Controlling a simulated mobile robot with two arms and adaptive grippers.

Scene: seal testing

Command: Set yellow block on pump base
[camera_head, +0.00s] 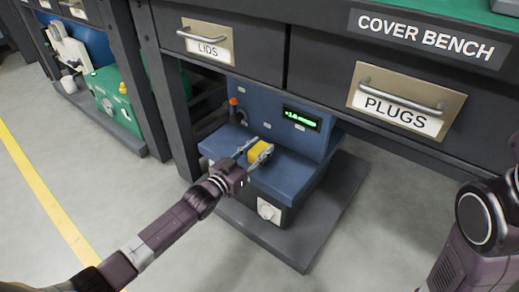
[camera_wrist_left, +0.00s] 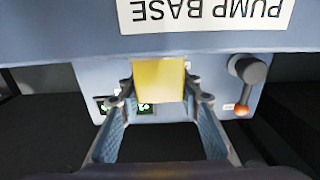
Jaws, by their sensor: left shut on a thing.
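The yellow block (camera_head: 259,150) is held at the fingertips of my left gripper (camera_head: 254,153), over the flat front part of the blue pump base (camera_head: 290,178). I cannot tell whether the block touches that surface or hangs just above it. In the left wrist view the yellow block (camera_wrist_left: 159,81) sits between the two fingertips of my left gripper (camera_wrist_left: 160,98). The white PUMP BASE label (camera_wrist_left: 205,12) shows upside down on the pump base there. My right gripper is out of view; only part of my right arm shows at the right edge.
The pump base stands on a dark plinth (camera_head: 330,215) under the cover bench. The LIDS drawer (camera_head: 230,62) and PLUGS drawer (camera_head: 455,70) overhang it. An orange-tipped lever (camera_head: 233,108) and a green display (camera_head: 302,119) are at its back. A dark bench leg (camera_head: 180,130) stands left.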

